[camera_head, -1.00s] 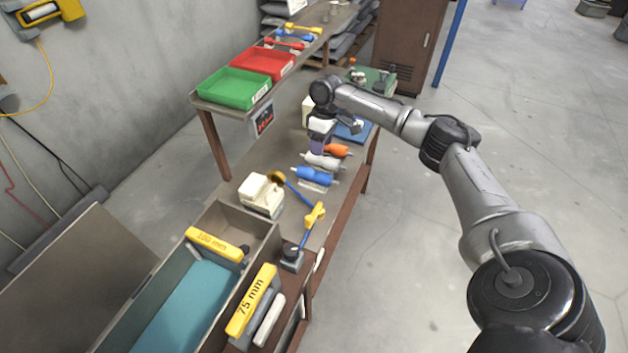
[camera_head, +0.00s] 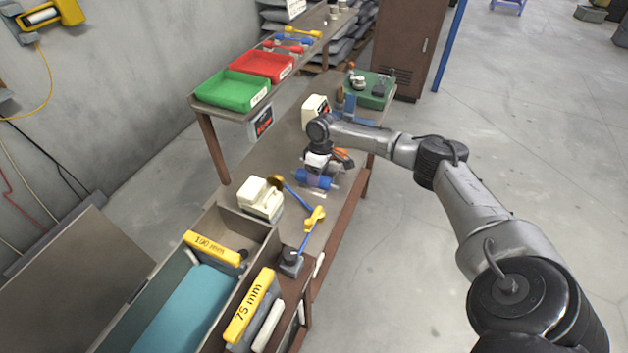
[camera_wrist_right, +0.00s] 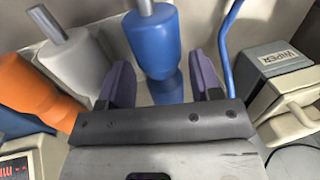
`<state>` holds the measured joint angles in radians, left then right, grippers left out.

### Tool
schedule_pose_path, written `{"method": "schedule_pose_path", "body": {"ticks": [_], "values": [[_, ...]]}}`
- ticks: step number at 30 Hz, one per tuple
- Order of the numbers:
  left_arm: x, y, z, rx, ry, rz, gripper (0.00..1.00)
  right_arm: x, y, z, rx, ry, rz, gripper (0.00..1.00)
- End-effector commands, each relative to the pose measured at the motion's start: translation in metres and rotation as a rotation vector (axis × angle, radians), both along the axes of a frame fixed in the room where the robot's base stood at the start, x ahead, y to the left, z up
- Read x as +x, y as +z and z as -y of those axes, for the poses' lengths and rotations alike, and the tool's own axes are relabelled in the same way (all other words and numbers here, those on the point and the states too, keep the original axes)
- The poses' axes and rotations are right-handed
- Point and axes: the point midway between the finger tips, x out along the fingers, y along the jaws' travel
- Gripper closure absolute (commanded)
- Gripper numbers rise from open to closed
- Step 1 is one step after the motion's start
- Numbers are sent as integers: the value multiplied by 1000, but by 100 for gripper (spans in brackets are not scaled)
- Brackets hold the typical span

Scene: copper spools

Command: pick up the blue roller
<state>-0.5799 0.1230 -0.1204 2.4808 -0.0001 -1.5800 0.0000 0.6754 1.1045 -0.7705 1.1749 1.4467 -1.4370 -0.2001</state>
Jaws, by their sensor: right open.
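The blue roller (camera_head: 313,178) lies on the workbench, partly hidden under my right gripper in the head view. In the right wrist view the blue roller (camera_wrist_right: 153,42) has a grey metal shaft end and sits between the two purple fingers. My right gripper (camera_wrist_right: 165,82) is open, with a finger on each side of the roller and gaps showing. In the head view my right gripper (camera_head: 315,170) points down over the roller. My left gripper is not in view.
A white roller (camera_wrist_right: 75,58) and an orange roller (camera_wrist_right: 35,100) lie beside the blue one. A cream box-shaped device (camera_head: 261,198) and a blue-handled tool (camera_head: 297,193) are close by. Green (camera_head: 233,91) and red (camera_head: 262,66) trays stand on the raised shelf.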

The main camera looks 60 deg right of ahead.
Motion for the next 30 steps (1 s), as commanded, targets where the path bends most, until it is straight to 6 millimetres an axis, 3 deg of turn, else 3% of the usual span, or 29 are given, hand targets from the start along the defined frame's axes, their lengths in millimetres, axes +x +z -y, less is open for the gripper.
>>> {"method": "schedule_pose_path", "body": {"ticks": [3,10,24,30], "values": [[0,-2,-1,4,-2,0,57,-1,-12,-2,0,-1,-1,41],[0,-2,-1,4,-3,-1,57,-1,-13,-3,0,-1,0,41],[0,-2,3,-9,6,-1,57,0,-13,-3,0,-1,1,85],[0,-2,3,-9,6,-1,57,0,-12,-3,0,-1,1,85]]}}
